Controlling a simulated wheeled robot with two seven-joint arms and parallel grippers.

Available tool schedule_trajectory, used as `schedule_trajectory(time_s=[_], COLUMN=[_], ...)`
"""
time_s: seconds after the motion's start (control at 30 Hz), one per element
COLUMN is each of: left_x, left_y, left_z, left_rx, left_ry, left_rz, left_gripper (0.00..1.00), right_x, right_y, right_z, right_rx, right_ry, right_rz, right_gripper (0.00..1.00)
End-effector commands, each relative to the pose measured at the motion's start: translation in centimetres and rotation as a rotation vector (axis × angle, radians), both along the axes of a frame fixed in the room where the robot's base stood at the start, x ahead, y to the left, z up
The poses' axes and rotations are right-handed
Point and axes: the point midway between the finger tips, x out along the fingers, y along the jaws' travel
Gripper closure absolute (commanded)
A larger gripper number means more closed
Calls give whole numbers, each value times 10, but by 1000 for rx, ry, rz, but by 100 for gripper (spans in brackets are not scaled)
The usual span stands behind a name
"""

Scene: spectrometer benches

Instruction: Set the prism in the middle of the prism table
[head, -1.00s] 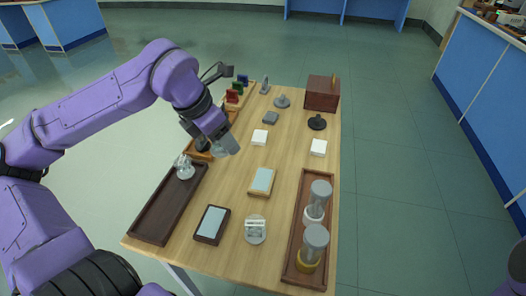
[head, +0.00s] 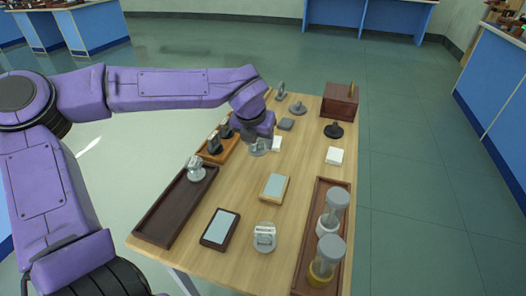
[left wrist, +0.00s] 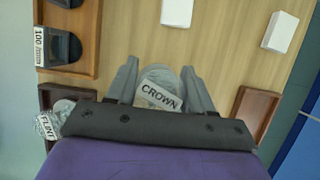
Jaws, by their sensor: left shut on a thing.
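My left gripper (head: 258,136) is shut on a clear prism labelled CROWN (left wrist: 158,96), with a finger on each side of it in the left wrist view. In the head view the prism (head: 257,149) shows just below the gripper, over the left middle of the bench; I cannot tell its height. Another clear prism, labelled FLINT (left wrist: 50,122), stands on the dark tray (head: 163,214) at the left. A grey round stand (head: 298,109) and a black one (head: 334,130) stand farther back; I cannot tell which is the prism table. My right gripper is not in view.
An orange-brown tray (head: 213,157) holds dark grating mounts at the left. White blocks (head: 334,156), a pale-topped block (head: 275,187) and a clear round piece (head: 265,237) stand around. A tray (head: 309,217) holds two cylinders. A wooden box (head: 340,101) is at the back right.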

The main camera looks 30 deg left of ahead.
Motion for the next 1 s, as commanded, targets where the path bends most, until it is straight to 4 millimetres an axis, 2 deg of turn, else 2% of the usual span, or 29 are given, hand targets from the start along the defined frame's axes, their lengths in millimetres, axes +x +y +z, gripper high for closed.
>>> schedule_trajectory(time_s=[0.1,0.3,0.47,0.83,0.87,0.9,0.93,1.0], left_x=[13,26,25,25,25,25,25,25], left_y=[1,2,2,2,2,2,2,2], left_z=[-17,-32,-59,-65,-65,-64,-64,-64], left_rx=[1,1,0,0,0,0,0,0], left_ry=[2,1,1,-1,-1,-1,-1,-1], left_rz=[-1,-1,-2,-1,-1,-1,-1,-1], left_gripper=[81,81,81,81,42,29,23,23], right_x=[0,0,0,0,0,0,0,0], right_y=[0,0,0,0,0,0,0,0], right_z=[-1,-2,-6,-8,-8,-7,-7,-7], right_rx=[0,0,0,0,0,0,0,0], right_ry=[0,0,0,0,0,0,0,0], right_rz=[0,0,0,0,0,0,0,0], right_gripper=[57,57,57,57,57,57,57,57])
